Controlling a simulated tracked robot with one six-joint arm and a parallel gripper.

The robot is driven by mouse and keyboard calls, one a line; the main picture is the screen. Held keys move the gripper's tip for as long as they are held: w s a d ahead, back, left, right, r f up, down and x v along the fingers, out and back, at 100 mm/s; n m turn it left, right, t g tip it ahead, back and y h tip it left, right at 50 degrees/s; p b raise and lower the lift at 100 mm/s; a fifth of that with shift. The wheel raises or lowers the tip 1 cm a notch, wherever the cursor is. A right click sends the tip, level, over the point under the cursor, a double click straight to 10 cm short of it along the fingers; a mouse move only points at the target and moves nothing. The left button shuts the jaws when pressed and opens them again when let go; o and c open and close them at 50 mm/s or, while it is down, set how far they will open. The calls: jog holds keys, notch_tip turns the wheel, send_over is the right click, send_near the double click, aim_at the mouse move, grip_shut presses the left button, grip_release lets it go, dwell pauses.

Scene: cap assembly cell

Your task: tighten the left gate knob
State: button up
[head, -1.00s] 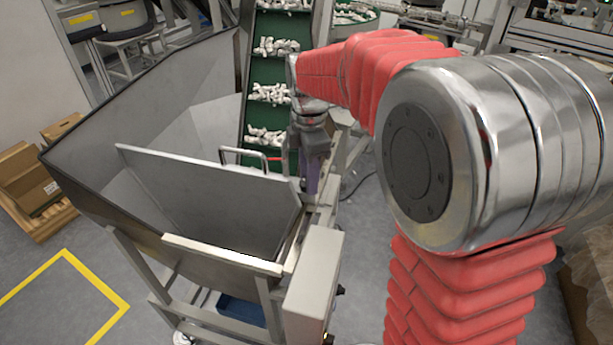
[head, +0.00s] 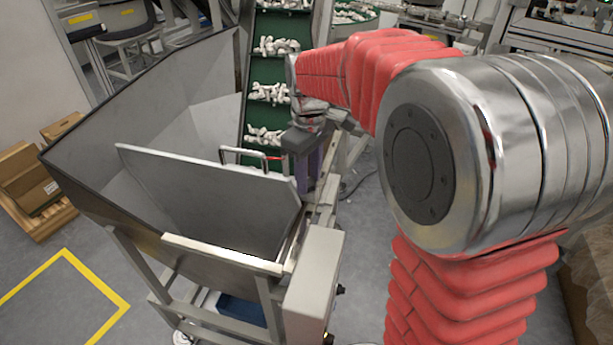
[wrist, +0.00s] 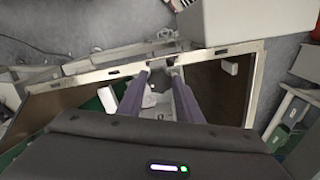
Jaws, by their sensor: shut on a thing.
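The hopper gate is a flat grey panel (head: 205,200) with a wire handle (head: 243,160) on its top edge, in the head view. My gripper (head: 308,185) points down just right of the gate's upper right corner. In the head view the knob is hidden behind the gripper.
The large grey hopper (head: 95,130) stands at left on a metal frame. A green conveyor (head: 258,112) carrying white parts rises behind it. A grey box (head: 313,280) is fixed at the frame's front right.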

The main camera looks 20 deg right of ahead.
aim_at(309, 182)
jog(key=shift+d+m, duration=0.15)
jog(key=shift+m, duration=1.15)
jog(key=o, duration=1)
jog(key=shift+o, duration=0.2)
notch_tip(309, 182, up, 14)
jog(key=shift+f, duration=0.15)
